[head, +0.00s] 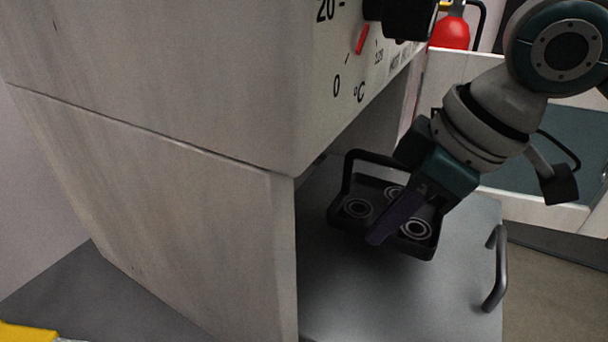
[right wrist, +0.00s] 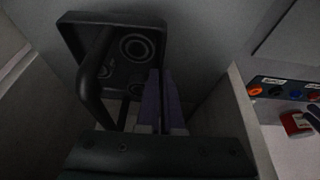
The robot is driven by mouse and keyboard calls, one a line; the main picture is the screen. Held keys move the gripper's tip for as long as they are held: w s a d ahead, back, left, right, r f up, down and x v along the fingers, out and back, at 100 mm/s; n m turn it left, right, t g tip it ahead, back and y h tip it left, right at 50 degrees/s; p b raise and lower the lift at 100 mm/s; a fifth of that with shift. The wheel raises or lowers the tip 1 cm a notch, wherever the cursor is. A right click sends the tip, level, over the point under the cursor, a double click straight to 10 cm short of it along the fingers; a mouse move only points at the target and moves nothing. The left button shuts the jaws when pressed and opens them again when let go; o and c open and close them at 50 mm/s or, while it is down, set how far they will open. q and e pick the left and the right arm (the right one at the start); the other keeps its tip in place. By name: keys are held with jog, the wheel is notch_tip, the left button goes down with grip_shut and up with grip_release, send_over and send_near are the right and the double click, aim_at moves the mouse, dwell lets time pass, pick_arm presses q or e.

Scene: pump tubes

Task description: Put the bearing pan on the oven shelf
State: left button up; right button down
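The bearing pan (head: 383,250) is a dark square tray with ring-shaped bearings and an arched black handle. In the head view it is over the lowered grey oven door (head: 400,300), by the oven opening; I cannot tell whether it rests on it. My right gripper (head: 378,238) comes from the upper right, its purple fingers across the near side of the pan. In the right wrist view the fingers (right wrist: 160,75) are close together, beside the pan (right wrist: 75,30), with the handle (right wrist: 84,85) to their left. Contact with the pan is unclear. My left gripper is out of view.
The oven body (head: 190,190) fills the left, with a temperature dial above the opening. A door handle (head: 499,268) stands at the door's right edge. A white-walled bin (head: 550,213) and a red extinguisher (head: 450,32) are behind on the right.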

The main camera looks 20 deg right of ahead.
notch_tip(320, 180, down, 3)
jog(key=shift+r+b, duration=0.1)
jog(key=shift+b, duration=0.3)
jog(key=shift+w+a+f, duration=0.1)
jog(key=shift+f, duration=0.25)
jog(key=c, duration=1.5)
grip_release()
jog(key=shift+f, duration=0.1)
jog(key=o, duration=0.4)
